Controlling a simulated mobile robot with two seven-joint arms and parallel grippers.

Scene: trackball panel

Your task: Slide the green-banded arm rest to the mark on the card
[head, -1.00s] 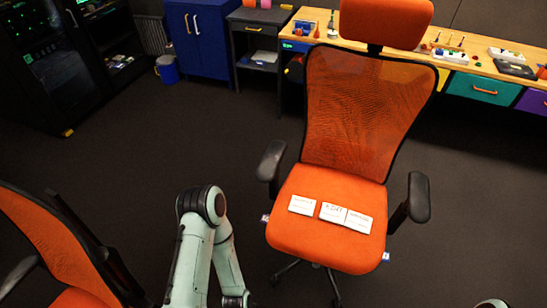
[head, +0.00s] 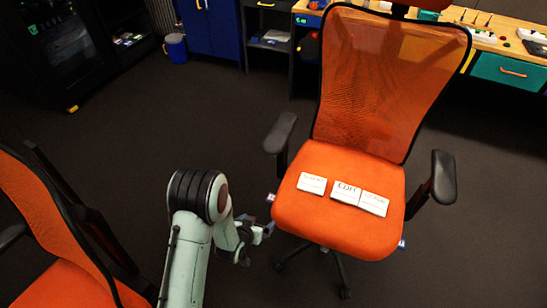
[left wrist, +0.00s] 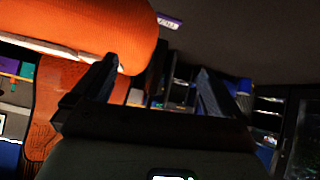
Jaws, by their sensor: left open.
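The orange office chair (head: 345,200) has a black left arm rest (head: 280,133) and a black right arm rest (head: 443,177). I cannot make out a green band on either. White cards lie on the seat: one on the left (head: 312,183), one in the middle (head: 346,192) and one on the right (head: 374,203); their writing is too small to read surely. My left gripper (head: 264,231) is open and empty, just left of the seat's front left edge and below the left arm rest. Its parted fingers (left wrist: 155,85) show in the left wrist view, near the orange seat (left wrist: 85,35). My right gripper is out of view.
Small tags sit at the seat's left side (head: 270,197) and right side (head: 402,244). A second orange chair (head: 45,220) stands at the left. A workbench (head: 497,40) and a blue cabinet (head: 212,30) are behind. The dark floor between is clear.

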